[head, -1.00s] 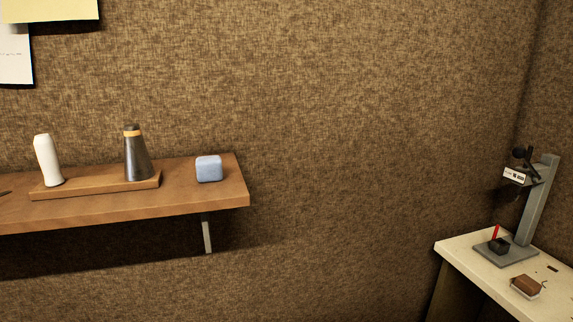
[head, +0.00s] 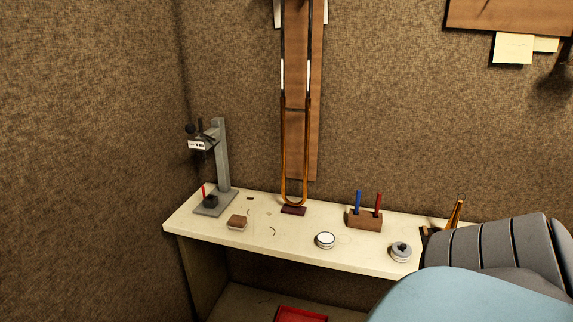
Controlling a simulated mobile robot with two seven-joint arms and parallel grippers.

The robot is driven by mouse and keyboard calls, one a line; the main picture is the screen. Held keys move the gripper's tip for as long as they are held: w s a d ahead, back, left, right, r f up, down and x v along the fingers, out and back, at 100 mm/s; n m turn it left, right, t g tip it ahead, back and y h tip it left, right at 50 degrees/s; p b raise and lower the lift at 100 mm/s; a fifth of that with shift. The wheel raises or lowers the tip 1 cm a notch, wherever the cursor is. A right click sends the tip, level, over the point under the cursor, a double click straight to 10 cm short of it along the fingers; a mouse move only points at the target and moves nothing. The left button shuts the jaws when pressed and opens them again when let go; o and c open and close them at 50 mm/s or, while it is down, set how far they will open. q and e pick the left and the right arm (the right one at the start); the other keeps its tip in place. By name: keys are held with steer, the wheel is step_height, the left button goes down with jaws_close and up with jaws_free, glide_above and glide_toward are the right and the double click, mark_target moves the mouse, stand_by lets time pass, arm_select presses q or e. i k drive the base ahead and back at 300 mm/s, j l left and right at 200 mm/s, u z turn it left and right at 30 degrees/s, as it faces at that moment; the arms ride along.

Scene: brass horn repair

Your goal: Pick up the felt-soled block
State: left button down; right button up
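A small brown block (head: 237,222) with a paler layer along its bottom lies on the cream bench top (head: 290,252), near the bench's left end. It sits just in front of the grey base of a dial gauge stand, apart from it. Nothing touches or covers the block. The block is small in the view, so I cannot tell whether the pale layer is felt. Neither of my grippers shows in the head view.
A gauge stand (head: 222,160) rises behind the block. A trombone slide (head: 294,150) stands upright on a dark red pad (head: 293,211). A wooden pen holder (head: 364,219), a round tin (head: 325,240) and a grey disc (head: 400,251) lie further right. A red tray (head: 301,314) sits below.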

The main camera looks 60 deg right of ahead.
mark_target(235, 223)
steer(key=k+z, duration=0.1)
steer(key=z, duration=1.05)
steer(key=i+j+z, duration=0.1)
steer(key=z, duration=0.55)
